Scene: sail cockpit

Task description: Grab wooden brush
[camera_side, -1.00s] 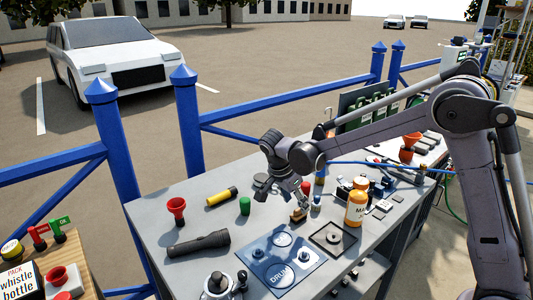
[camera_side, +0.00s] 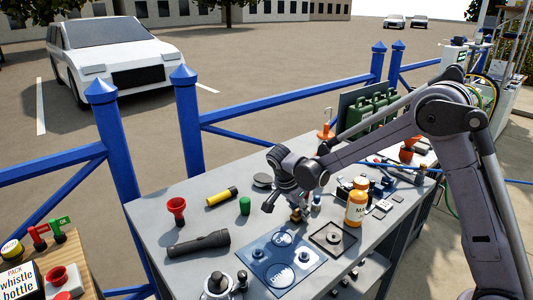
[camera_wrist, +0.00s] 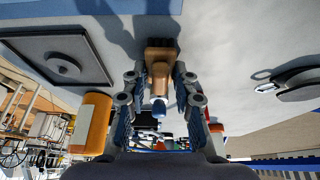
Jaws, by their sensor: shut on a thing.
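The wooden brush (camera_wrist: 159,68) is a brown, block-ended piece between the two fingers of my gripper (camera_wrist: 155,90) in the wrist view. The fingers are shut on it from both sides. In the side view my gripper (camera_side: 285,205) points down at the table, and the brush (camera_side: 296,215) shows as a small brown piece at the fingertips. It is at or just above the grey tabletop; I cannot tell whether it touches. Part of the brush is hidden by the fingers.
On the grey table (camera_side: 185,195), an orange-yellow bottle (camera_side: 356,208) stands right of my gripper. A square black-framed plate (camera_side: 332,238) and a blue drum mat (camera_side: 255,262) lie in front. A green cylinder (camera_side: 245,206), yellow flashlight (camera_side: 222,196) and black flashlight (camera_side: 198,243) lie left.

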